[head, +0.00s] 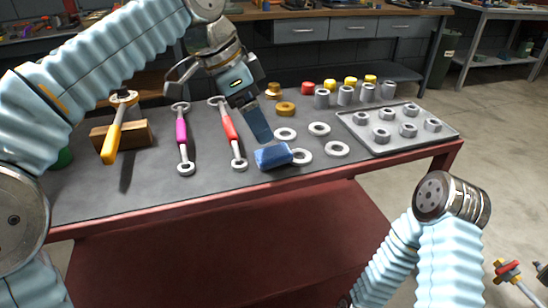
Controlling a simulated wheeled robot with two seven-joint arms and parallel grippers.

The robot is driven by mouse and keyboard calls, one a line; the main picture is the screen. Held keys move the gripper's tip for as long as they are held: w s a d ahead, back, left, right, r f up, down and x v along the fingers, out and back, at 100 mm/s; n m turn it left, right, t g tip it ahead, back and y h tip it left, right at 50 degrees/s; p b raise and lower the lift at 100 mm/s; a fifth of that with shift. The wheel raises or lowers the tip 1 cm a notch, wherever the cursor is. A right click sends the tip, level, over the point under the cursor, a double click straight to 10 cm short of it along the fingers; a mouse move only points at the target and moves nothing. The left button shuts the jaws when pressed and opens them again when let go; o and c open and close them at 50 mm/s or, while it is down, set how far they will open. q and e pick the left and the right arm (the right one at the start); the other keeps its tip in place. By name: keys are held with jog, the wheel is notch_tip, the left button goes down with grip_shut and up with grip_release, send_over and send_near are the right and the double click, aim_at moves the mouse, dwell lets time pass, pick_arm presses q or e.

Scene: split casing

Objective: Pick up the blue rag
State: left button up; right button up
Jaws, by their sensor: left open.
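The blue rag (273,156) lies crumpled near the front edge of the dark-topped workbench (215,185), beside the white rings. My left gripper (261,136) reaches down from above with its fingers just over the rag, close to its upper left side. The left jaws are open and seen nearly edge-on, so the gap between them is hard to see. I cannot tell whether the fingertips touch the rag. My right arm is bent at the lower right, and its gripper is not in view.
White rings (319,129) lie right of the rag. A red-handled wrench (229,127) and a purple-handled wrench (181,133) lie to its left. A hammer (115,130) rests by a wooden block. A grey tray (395,148) of nuts stands at the right.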

aim_at(273, 152)
pick_arm(q)
jog(key=x, duration=0.5)
jog(key=b+x, duration=0.1)
jog(key=x, duration=0.1)
jog(key=shift+s+d+f, duration=0.2)
jog(key=shift+f, duration=0.05)
jog(key=c, duration=1.2)
jog(key=shift+r+p, duration=0.35)
jog(key=shift+r, duration=1.1)
jog(key=s+d+r, duration=0.1)
jog(key=s+r, duration=0.2)
jog(key=s, duration=0.1)
jog(key=s+d+r, duration=0.1)
jog(key=s+r, duration=0.2)
jog(key=s, duration=0.2)
jog(key=s+d+r, duration=0.1)
jog(key=s+r, duration=0.3)
jog(key=shift+s+r, duration=0.1)
jog(key=shift+s, duration=0.25)
